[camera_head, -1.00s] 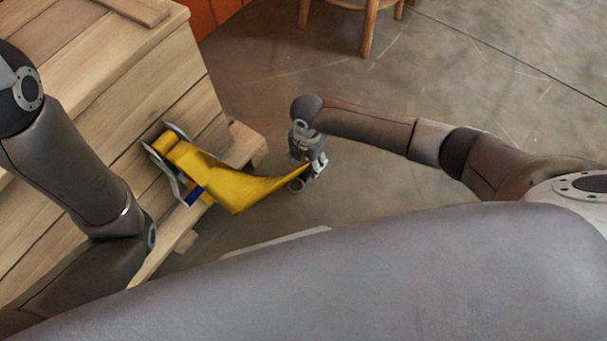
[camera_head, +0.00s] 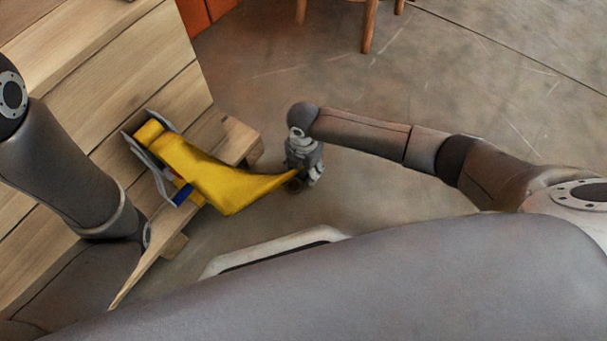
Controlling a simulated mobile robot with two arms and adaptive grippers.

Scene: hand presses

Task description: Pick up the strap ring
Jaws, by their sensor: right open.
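A yellow strap (camera_head: 225,186) runs from a press with grey metal side plates (camera_head: 150,160) on the wooden table, out past the table edge. Its narrow tip ends at my right gripper (camera_head: 303,182). The gripper is open, points down above the floor and partly overlaps the strap tip in the picture; I cannot tell whether they touch. A small dark round part shows under the fingers; I cannot tell whether it is the strap ring or part of the gripper. My left arm comes in from the left, with its gripper out of sight.
The wooden table (camera_head: 150,65) fills the left side, and a beam end juts out beside the press. A wooden stool (camera_head: 367,30) stands at the top. The concrete floor (camera_head: 480,90) at the right is clear. My own body covers the lower right.

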